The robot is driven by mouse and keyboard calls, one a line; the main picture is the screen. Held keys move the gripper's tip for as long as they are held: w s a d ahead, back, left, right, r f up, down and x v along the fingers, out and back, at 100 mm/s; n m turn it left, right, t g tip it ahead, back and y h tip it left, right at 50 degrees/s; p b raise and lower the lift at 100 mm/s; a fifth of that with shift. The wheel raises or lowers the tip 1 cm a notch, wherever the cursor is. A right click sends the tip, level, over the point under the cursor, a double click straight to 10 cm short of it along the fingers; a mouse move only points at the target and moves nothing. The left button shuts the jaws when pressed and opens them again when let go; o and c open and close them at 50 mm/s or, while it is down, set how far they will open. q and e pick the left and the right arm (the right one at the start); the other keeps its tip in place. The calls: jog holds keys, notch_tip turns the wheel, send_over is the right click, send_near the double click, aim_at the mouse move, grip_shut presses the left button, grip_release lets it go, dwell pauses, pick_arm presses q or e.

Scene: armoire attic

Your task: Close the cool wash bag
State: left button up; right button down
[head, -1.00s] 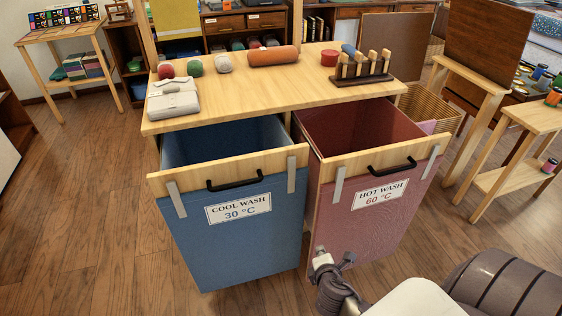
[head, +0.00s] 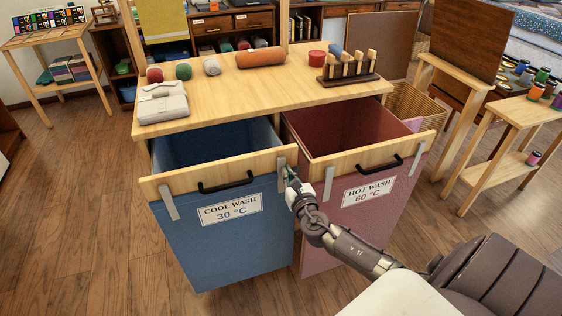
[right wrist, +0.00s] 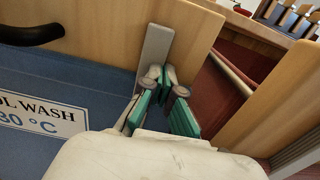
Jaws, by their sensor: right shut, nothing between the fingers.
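The blue cool wash bag (head: 240,255) hangs pulled out from under the wooden table, its top open. Its wooden front rail (head: 225,170) has a black handle (head: 226,182), and a label reads "COOL WASH 30 °C" (head: 230,209). My right gripper (head: 289,174) is shut and empty at the right end of that rail, by the right metal strap. In the right wrist view its green-padded fingers (right wrist: 160,88) are in front of the strap (right wrist: 156,50); I cannot tell whether they touch it. My left gripper is not in view.
The red hot wash bag (head: 350,225) is also pulled out, close on the right, with a narrow gap between the rails. The table top (head: 225,95) holds a grey pouch (head: 162,103), yarn and a peg rack (head: 347,68). Floor is clear at left.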

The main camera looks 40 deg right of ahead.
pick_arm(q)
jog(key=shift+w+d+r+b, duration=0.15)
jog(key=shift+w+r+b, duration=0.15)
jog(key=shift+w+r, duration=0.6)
pick_arm(e)
jog(key=shift+x, duration=2.75)
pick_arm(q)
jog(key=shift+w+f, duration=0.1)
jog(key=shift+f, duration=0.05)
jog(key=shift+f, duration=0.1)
pick_arm(e)
jog(key=shift+w, duration=0.1)
